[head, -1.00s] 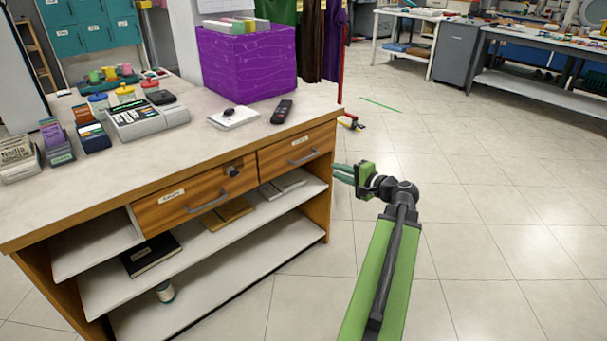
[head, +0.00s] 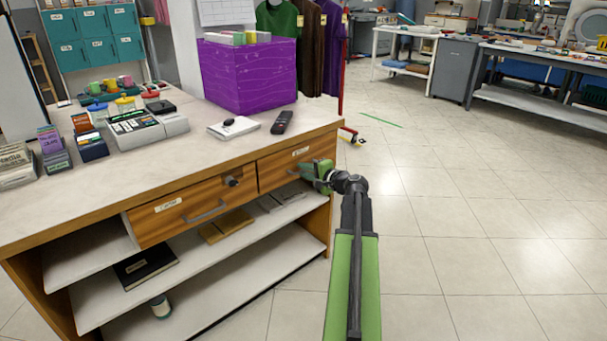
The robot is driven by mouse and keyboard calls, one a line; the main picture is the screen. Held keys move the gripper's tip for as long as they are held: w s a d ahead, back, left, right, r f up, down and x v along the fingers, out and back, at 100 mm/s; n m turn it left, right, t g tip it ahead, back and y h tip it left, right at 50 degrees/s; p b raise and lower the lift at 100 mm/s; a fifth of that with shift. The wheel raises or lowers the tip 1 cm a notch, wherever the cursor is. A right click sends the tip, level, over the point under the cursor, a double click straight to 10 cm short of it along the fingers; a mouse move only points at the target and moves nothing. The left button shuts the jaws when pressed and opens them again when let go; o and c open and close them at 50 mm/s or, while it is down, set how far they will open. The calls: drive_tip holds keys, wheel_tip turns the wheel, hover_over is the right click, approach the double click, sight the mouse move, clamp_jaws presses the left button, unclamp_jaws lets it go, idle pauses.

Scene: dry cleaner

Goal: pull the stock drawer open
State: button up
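The gripper hides most of that handle. I cannot tell whether the fingers are around it or touching it, or whether they are open.
The countertop (head: 190,155) holds a cash register (head: 145,128), a purple box (head: 250,75), a remote (head: 282,122) and card holders. Open shelves (head: 255,265) below the drawers hold a black book (head: 145,267) and folders. The tiled floor (head: 450,230) on the right is clear.

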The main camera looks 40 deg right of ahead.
drive_tip(key=shift+w, duration=0.1)
clamp_jaws()
idle(1.3)
